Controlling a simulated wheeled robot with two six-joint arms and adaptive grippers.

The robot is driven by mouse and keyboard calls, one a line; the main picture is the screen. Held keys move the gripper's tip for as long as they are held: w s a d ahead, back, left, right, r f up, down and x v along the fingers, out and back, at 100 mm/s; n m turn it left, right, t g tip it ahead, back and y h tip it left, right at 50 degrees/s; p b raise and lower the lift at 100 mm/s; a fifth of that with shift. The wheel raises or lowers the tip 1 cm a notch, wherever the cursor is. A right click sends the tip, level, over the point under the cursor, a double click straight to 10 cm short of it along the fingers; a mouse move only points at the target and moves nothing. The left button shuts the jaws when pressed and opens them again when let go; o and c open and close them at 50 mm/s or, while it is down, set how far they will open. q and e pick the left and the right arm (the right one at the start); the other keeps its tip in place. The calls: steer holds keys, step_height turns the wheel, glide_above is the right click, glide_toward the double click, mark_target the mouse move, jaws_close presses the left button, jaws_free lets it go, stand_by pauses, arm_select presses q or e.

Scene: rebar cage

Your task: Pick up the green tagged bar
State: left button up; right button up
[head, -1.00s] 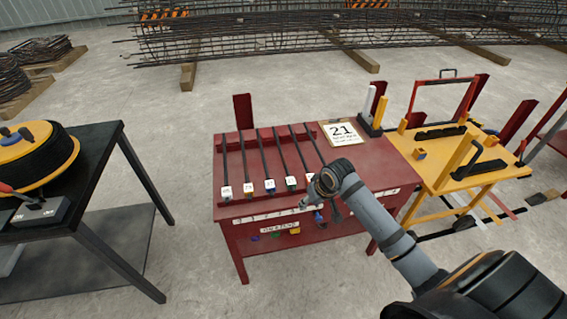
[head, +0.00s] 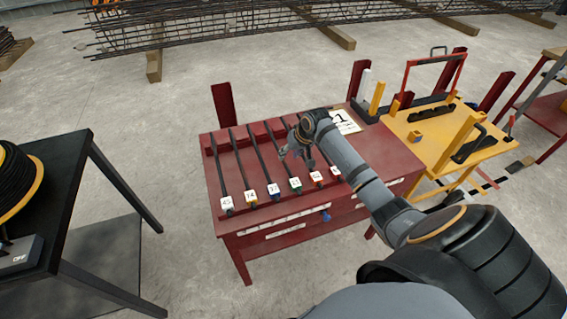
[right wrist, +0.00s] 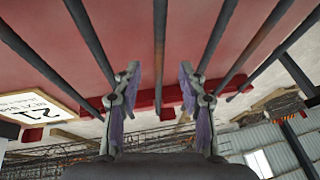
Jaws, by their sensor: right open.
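The green tagged bar lies among several dark bars on the red table, with its green and white tag (head: 296,185) near the front edge in the head view. My right gripper (head: 296,157) is open above the bars, behind that tag, and hides part of the bar. In the right wrist view a dark bar (right wrist: 160,45), third from the clipboard side and matching the green tagged one, runs between the two spread fingers (right wrist: 157,90). I cannot tell how far above it they are. My left gripper is not in view.
A clipboard (head: 344,122) lies at the table's back right. A yellow table (head: 435,150) stands right, a black table (head: 120,190) left.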

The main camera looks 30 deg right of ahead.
mark_target(284, 160)
steer(key=shift+f, duration=0.3)
steer(key=shift+w+f, duration=0.35)
steer(key=shift+f, duration=0.25)
steer(key=x, duration=0.3)
steer(key=shift+w+f, duration=0.1)
steer(key=shift+w, duration=0.05)
steer(key=shift+c, duration=0.8)
steer(key=c, duration=0.5)
jaws_close()
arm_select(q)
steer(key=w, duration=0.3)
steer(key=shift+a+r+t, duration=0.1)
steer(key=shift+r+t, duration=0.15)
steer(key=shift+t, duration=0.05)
